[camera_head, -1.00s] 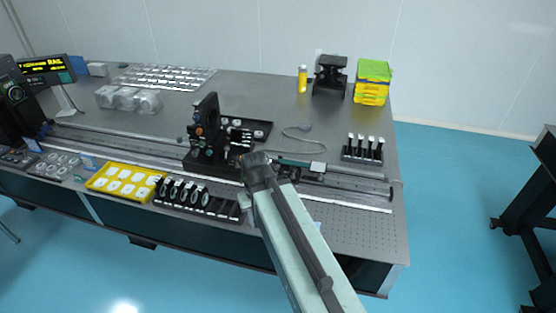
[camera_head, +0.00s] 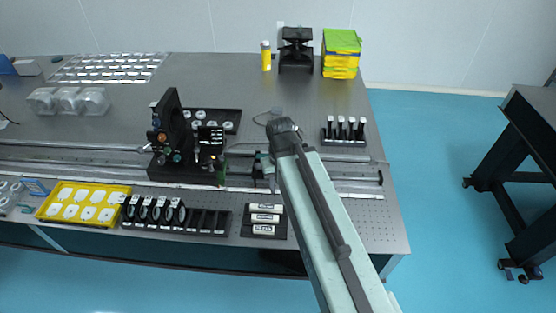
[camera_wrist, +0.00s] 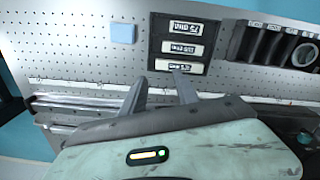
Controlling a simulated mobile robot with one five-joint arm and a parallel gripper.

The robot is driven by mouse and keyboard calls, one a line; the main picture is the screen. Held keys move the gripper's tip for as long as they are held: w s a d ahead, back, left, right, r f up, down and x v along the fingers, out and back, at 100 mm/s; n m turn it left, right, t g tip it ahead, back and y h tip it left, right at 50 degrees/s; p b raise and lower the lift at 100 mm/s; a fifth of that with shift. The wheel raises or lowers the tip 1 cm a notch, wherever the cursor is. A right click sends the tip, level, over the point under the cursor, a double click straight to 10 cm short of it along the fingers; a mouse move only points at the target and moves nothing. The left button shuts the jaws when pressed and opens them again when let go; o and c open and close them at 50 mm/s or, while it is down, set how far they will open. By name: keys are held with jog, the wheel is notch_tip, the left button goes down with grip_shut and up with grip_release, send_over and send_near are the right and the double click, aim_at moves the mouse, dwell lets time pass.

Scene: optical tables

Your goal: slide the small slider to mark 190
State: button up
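The rail (camera_head: 340,158) runs along the table, with a large black carriage carrying optics (camera_head: 185,168) on it. I cannot clearly make out a separate small slider or the mark 190; a narrow dark green post (camera_head: 221,172) stands at the carriage's right edge. My gripper (camera_head: 265,182) points down over the rail, to the right of the carriage, partly hidden by my arm. In the wrist view my gripper (camera_wrist: 160,82) shows two fingers spread apart with nothing between them.
In front of the rail are a black tray of labelled plates (camera_head: 265,208), a holder with round lenses (camera_head: 150,213) and a yellow tray (camera_head: 48,212). Behind the rail stand a black holder (camera_head: 344,144) and a dark tray (camera_head: 232,114). A second table (camera_head: 530,115) is at the right.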

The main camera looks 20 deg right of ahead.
jog(key=shift+o, duration=1.2)
jog(key=shift+d, duration=0.15)
jog(key=shift+o, duration=0.3)
jog(key=w+d+r+m+y+p, duration=0.1)
jog(key=w+m, duration=0.2)
jog(key=w, duration=0.4)
jog(key=w+d+r+m+t+y+p, duration=0.1)
jog(key=w+d+r+m+p, duration=0.1)
jog(key=w, duration=0.5)
jog(key=shift+d+r+m, duration=0.15)
jog(key=shift+d+m, duration=0.1)
jog(key=shift+m, duration=0.15)
jog(key=f+b, duration=0.2)
jog(key=a+f+b, duration=0.1)
jog(key=f+b, duration=0.5)
jog(key=shift+w+a, duration=0.2)
jog(key=shift+w, duration=0.1)
jog(key=shift+r, duration=0.1)
jog(key=shift+c, duration=0.3)
grip_shut()
jog(key=shift+w, duration=0.1)
